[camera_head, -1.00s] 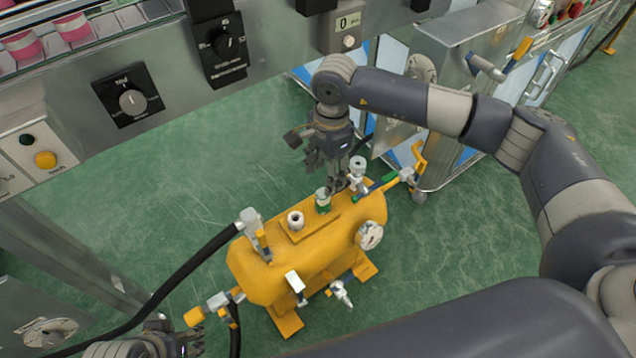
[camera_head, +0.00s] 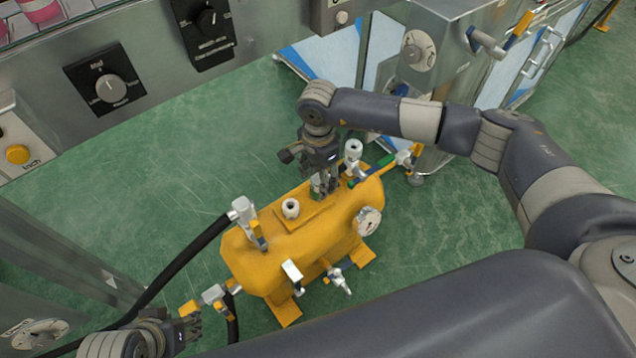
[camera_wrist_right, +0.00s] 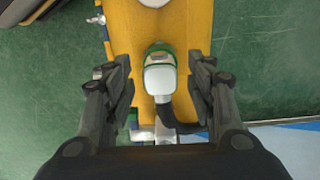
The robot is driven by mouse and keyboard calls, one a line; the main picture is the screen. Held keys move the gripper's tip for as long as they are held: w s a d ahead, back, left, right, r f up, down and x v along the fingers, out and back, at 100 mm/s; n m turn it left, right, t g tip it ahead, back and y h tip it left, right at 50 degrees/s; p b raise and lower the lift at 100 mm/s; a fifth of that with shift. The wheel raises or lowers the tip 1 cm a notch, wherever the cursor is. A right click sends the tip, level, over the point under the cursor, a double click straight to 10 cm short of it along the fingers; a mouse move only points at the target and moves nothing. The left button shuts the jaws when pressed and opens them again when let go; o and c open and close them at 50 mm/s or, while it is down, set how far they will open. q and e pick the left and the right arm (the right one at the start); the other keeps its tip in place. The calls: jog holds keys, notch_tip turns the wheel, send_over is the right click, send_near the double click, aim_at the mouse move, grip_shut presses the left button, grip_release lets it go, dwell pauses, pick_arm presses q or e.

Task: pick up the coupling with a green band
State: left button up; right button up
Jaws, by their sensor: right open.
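The coupling with a green band (camera_wrist_right: 160,77) stands on top of the yellow tank (camera_head: 265,265). In the right wrist view its pale top and green ring lie between the two fingers of my right gripper (camera_wrist_right: 163,98), with a gap on each side. In the head view my right gripper (camera_head: 322,190) points down at the coupling, and its fingers mostly hide it. The right gripper is open and holds nothing. My left gripper (camera_head: 185,328) is at the lower left edge; its finger opening is unclear.
A plain pale coupling (camera_head: 290,208) stands on the tank to the left, and another fitting (camera_head: 353,150) stands close on the right. A valve with a black hose (camera_head: 180,262) is at the tank's left end. A gauge (camera_head: 369,221) faces front. Green floor lies around.

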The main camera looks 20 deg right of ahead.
jog(key=shift+f, duration=0.15)
grip_shut()
